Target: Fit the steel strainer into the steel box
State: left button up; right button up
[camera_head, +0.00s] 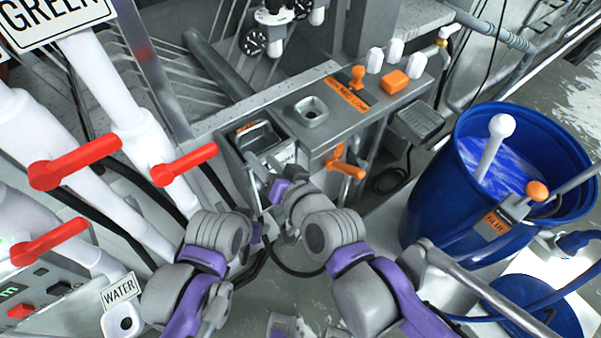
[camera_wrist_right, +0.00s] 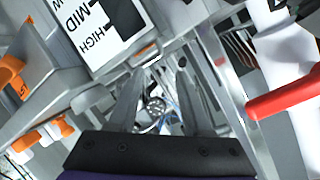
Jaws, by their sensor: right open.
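The steel box (camera_head: 262,140) is an open-topped grey box at the left end of the orange-labelled steel panel. Its inside looks dark. My right gripper (camera_head: 270,172) is just below the box's front side, with its fingers pointing toward it. In the right wrist view the right gripper (camera_wrist_right: 158,78) is open, its two fingers apart with nothing clamped between them. A small round, shiny, perforated metal piece (camera_wrist_right: 155,104) shows beyond the fingers and may be the strainer; I cannot tell exactly where it rests. My left gripper (camera_head: 262,234) is low and left of the right one, its fingers mostly hidden.
Red-handled white pipes (camera_head: 185,163) stand close on the left. A square steel fitting with a round hole (camera_head: 311,112) sits on the panel, with an orange handle (camera_head: 345,166) below it. A blue barrel (camera_head: 440,200) of blue liquid stands at right.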

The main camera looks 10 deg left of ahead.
jog(key=d+f+h, duration=0.3)
jog(key=d+f, duration=0.1)
jog(key=d, duration=0.4)
jog(key=d+f+h, duration=0.2)
jog(key=d+f, duration=0.1)
jog(key=d, duration=0.4)
jog(key=s+d+f+m+g+h, duration=0.1)
jog(key=s+d+f+g+h, duration=0.1)
jog(key=d, duration=0.7)
jog(key=s+d+f+g+h, duration=0.2)
jog(key=s+d+f, duration=0.3)
jog(key=d, duration=0.4)
jog(key=shift+s+d+f+m+h, duration=0.35)
jog(key=shift+s+m+h, duration=0.1)
jog(key=shift+h, duration=0.45)
jog(key=shift+o, duration=0.3)
